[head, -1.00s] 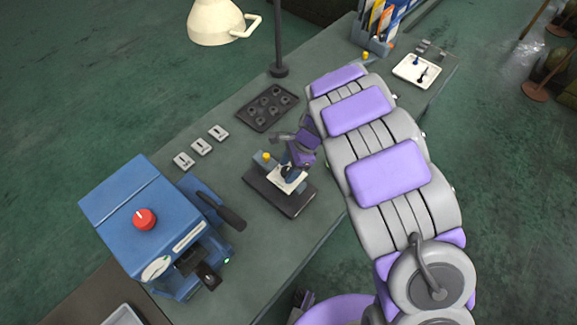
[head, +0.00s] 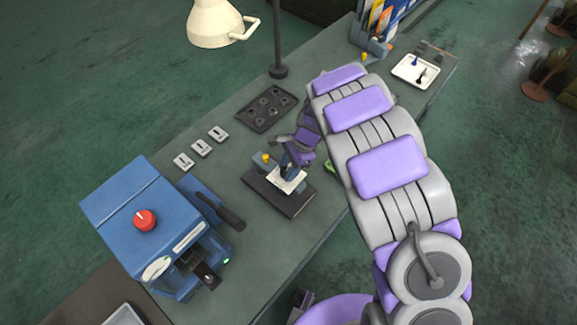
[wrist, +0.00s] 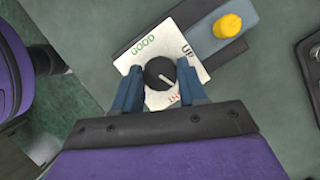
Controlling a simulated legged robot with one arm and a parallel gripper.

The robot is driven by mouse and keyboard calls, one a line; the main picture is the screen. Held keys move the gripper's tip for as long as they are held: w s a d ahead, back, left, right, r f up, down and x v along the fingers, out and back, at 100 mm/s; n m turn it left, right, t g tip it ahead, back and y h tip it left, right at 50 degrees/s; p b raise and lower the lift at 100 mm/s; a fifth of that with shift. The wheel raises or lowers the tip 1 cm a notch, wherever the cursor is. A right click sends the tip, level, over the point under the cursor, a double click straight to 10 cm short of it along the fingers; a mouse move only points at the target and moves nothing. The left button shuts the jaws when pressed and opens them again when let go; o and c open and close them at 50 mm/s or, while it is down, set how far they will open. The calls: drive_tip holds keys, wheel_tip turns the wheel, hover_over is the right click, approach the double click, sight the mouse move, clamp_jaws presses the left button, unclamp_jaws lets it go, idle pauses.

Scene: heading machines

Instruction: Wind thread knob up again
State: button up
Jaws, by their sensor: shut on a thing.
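The thread knob (wrist: 159,72) is black and round with a white pointer line, which points to the lower right in the wrist view. It sits on a white plate (wrist: 138,42) lettered GOOD in green, UP in dark and a partly hidden red word. My gripper (wrist: 157,80) has its blue fingers on both sides of the knob, shut on it. In the head view, my gripper (head: 290,168) reaches down over the small device, whose white plate (head: 288,184) sits on a dark base (head: 265,188). The knob itself is hidden there.
A yellow button (wrist: 227,26) stands on a blue-grey block beside the plate. A dark tray (head: 267,108) with round parts lies behind. A blue machine (head: 150,225) with a red knob stands left, its black lever near the device. A white tray (head: 415,71) lies far right.

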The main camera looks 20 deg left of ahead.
drive_tip(key=n, duration=0.1)
drive_tip(key=n+h, duration=0.1)
drive_tip(key=n, duration=0.1)
drive_tip(key=shift+w+a+r+n+g+p, duration=0.1)
drive_tip(key=shift+a+n+g+p, duration=0.1)
drive_tip(key=shift+n+g+p, duration=0.15)
drive_tip(key=n+h, duration=0.1)
drive_tip(key=n, duration=0.2)
drive_tip(key=shift+a+n, duration=0.15)
drive_tip(key=shift+n, duration=0.1)
drive_tip(key=n+h, duration=0.1)
drive_tip(key=n, duration=0.1)
drive_tip(key=shift+n+p, duration=0.3)
drive_tip(key=shift+a+n+h, duration=0.1)
drive_tip(key=shift+n+h, duration=0.8)
drive_tip(key=shift+n, duration=1.1)
drive_tip(key=o, duration=1)
drive_tip(key=shift+a, duration=0.15)
drive_tip(key=shift+o, duration=0.2)
